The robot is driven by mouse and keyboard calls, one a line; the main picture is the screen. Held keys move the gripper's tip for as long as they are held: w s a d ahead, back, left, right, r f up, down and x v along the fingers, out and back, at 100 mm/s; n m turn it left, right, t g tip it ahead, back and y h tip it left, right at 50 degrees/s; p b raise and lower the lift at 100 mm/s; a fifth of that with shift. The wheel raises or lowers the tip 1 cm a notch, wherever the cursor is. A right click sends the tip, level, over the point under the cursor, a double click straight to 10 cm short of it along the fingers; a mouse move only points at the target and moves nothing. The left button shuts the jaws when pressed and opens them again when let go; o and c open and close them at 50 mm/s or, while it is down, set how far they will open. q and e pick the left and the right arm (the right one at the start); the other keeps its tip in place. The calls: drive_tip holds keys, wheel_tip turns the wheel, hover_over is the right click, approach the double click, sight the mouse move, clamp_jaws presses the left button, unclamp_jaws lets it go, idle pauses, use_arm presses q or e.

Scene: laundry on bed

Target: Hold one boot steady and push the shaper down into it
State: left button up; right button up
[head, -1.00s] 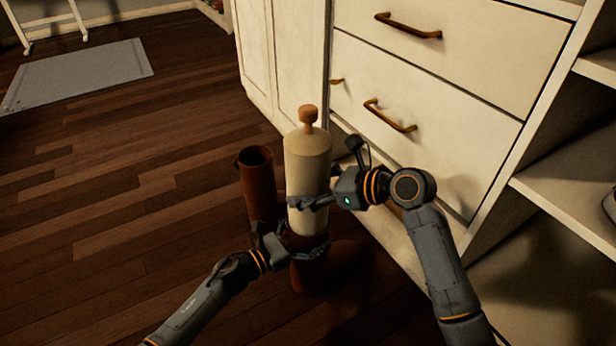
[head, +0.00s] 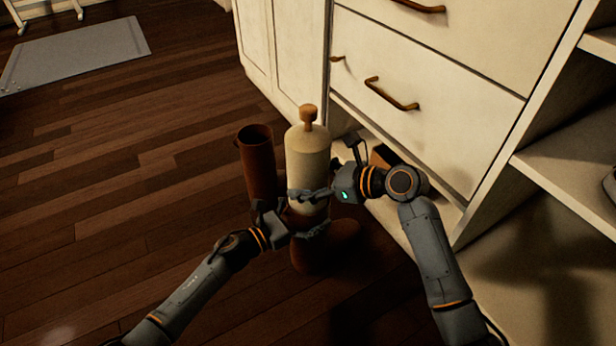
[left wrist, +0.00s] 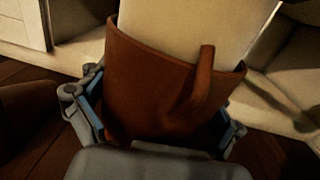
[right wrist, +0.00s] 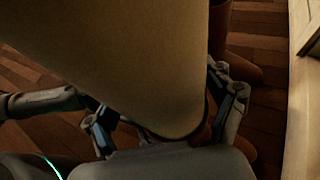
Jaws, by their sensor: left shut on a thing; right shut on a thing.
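The cream boot shaper (head: 307,160) with its wooden knob (head: 308,117) stands upright with its lower end inside the brown boot (head: 318,260). My right gripper (head: 310,195) is shut around the shaper just above the boot's top. My left gripper (head: 305,232) is shut around the boot's shaft near its rim. The left wrist view shows the boot's open top and pull tab (left wrist: 203,90) with the shaper (left wrist: 190,30) inside. The right wrist view shows the shaper (right wrist: 120,60) between the fingers. How deep the shaper reaches is hidden.
A second brown boot (head: 258,165) stands just left of the shaper, its top open. A white cabinet with drawers (head: 430,110) is close behind and to the right. Open wooden floor (head: 110,210) lies to the left, with a grey mat (head: 80,55) farther back.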

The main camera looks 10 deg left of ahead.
drive_tip(key=o, duration=1.3)
drive_tip(key=shift+d, duration=0.1)
drive_tip(key=v, duration=1.2)
use_arm(q)
drive_tip(key=o, duration=1.3)
